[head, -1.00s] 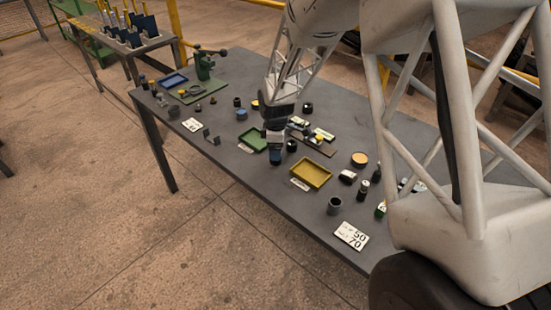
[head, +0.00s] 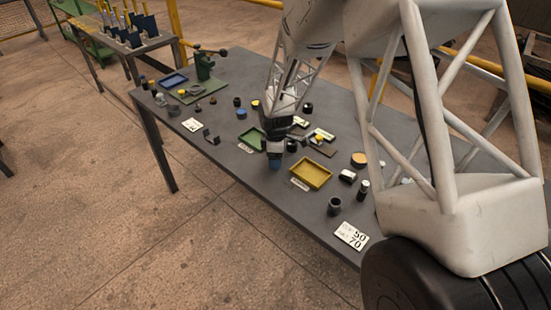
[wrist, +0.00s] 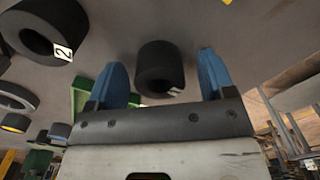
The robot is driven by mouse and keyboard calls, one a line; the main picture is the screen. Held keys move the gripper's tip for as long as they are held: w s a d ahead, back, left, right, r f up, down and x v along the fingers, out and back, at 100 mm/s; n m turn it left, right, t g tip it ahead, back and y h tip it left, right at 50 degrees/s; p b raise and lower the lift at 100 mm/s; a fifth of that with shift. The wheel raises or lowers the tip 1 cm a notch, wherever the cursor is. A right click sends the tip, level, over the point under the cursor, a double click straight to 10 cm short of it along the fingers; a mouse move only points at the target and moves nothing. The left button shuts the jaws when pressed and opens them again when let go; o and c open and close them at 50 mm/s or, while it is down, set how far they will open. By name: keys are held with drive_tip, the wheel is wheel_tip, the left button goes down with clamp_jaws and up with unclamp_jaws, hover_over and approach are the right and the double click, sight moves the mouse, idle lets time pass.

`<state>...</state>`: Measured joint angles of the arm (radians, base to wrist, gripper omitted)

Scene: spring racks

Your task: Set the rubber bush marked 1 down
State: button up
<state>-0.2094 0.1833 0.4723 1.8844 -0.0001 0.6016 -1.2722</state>
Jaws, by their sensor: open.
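The rubber bush marked 1 (wrist: 156,66) is a short black ring with a small white label, in the wrist view. It shows between the two blue fingertips of my gripper (wrist: 162,76), with a gap visible to each finger. The fingers are apart. In the head view my gripper (head: 275,162) points down over the table, between the green tray and the yellow tray. I cannot make out the marked bush there. A larger-looking black bush marked 2 (wrist: 42,30) is at the upper left of the wrist view.
A green tray (head: 247,140) is left of my gripper and a yellow tray (head: 327,177) is right of it. A dark cup-like part (head: 334,206) and a white card marked 50 70 (head: 351,236) are near the front edge. Bare tabletop (head: 235,167) lies left of the gripper.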

drive_tip(key=c, duration=1.1)
drive_tip(key=shift+r, duration=0.2)
drive_tip(key=shift+r, duration=0.5)
drive_tip(key=shift+s+d+r, duration=0.1)
drive_tip(key=shift+s+r, duration=0.1)
drive_tip(key=shift+r, duration=0.4)
drive_tip(key=shift+s+r, duration=0.2)
drive_tip(key=shift+r, duration=0.35)
drive_tip(key=s+d, duration=0.1)
drive_tip(key=s, duration=0.4)
drive_tip(key=s+d+r, duration=0.1)
drive_tip(key=s, duration=0.4)
drive_tip(key=s+d, duration=0.1)
drive_tip(key=s, duration=0.4)
drive_tip(key=shift+r, duration=0.15)
